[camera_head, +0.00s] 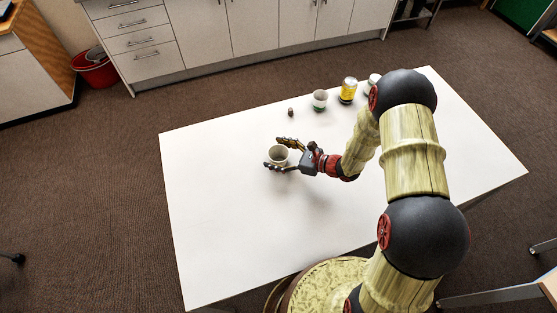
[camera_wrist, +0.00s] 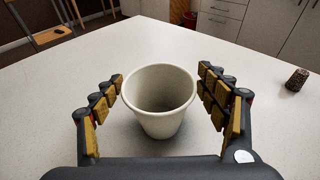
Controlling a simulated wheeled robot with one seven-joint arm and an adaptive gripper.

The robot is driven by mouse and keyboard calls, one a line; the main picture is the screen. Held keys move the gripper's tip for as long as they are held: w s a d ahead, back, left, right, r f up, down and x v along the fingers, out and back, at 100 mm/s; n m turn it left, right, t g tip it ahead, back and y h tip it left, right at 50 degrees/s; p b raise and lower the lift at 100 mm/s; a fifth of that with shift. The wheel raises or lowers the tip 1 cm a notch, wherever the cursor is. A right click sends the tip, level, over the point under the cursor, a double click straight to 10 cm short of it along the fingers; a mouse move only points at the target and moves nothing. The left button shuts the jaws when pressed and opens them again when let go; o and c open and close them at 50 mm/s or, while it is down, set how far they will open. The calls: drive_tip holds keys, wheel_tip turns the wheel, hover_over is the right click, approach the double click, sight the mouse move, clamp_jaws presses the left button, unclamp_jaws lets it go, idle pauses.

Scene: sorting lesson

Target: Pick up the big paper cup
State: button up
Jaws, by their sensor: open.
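A plain white paper cup (camera_head: 278,156), which I take for the big paper cup, stands upright on the white table. My gripper (camera_head: 273,152) is open, with its fingers on either side of this cup. In the wrist view the cup (camera_wrist: 162,122) is empty and sits between the two finger rows of my gripper (camera_wrist: 160,74). A second cup (camera_head: 320,101), white with a green lower part, stands farther back on the table and looks smaller.
A small brown cork-like object (camera_head: 291,111) is on the table behind the gripper; it also shows in the wrist view (camera_wrist: 297,79). A yellow can (camera_head: 348,90) and a partly hidden pale object (camera_head: 373,80) stand near the back edge. The table's left part (camera_head: 205,190) is clear.

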sight(271, 153)
drive_tip(key=x, duration=0.3)
drive_tip(key=shift+a+b, duration=0.2)
drive_tip(key=shift+b, duration=0.15)
drive_tip(key=shift+c, duration=1.2)
drive_tip(key=c, duration=0.6)
